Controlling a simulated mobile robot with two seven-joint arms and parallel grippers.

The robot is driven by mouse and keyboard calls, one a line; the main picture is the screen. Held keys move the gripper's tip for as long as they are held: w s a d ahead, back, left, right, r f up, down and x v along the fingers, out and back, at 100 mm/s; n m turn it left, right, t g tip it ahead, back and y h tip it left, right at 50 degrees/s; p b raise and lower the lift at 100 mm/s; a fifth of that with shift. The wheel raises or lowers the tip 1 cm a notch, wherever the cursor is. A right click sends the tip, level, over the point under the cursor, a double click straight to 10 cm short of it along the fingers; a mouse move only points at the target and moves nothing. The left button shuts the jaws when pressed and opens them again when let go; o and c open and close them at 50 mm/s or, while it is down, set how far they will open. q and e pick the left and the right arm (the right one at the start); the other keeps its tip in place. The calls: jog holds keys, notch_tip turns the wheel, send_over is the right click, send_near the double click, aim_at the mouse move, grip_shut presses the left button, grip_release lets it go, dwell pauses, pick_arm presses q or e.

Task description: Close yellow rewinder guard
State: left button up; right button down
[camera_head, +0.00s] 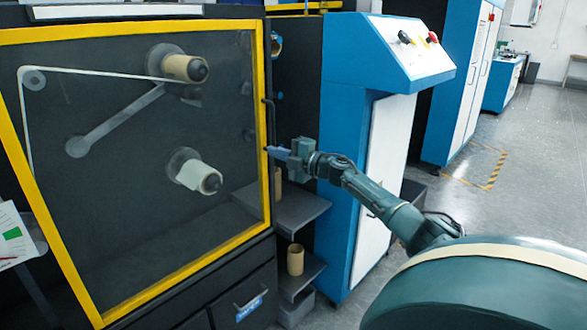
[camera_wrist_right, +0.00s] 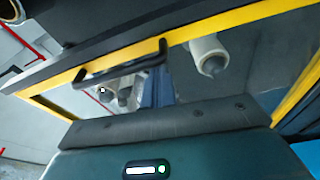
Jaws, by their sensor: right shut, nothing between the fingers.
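The yellow rewinder guard (camera_head: 178,278) is a yellow frame with a see-through panel, covering the front of the dark machine at the left of the head view. Its yellow frame also shows in the right wrist view (camera_wrist_right: 228,22). A black bar handle (camera_head: 266,112) stands on its right edge; it also shows in the right wrist view (camera_wrist_right: 120,66). My right gripper (camera_head: 272,151) is shut and empty, its blue fingertips at the guard's right edge by the handle's lower end. I cannot tell whether they touch. My left gripper is out of view.
Behind the panel are two roll cores (camera_head: 186,67) (camera_head: 199,177) on spindles. Grey shelves (camera_head: 290,209) with a brown core (camera_head: 295,260) sit right of the guard. A blue and white cabinet (camera_head: 345,190) stands close behind my right arm. Floor at the right is open.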

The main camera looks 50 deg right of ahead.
jog(key=s+d+p, duration=0.1)
jog(key=s+d, duration=0.1)
jog(key=s, duration=1)
jog(key=shift+s+d+f, duration=0.2)
jog(key=shift+s+f, duration=0.05)
jog(key=shift+s, duration=0.05)
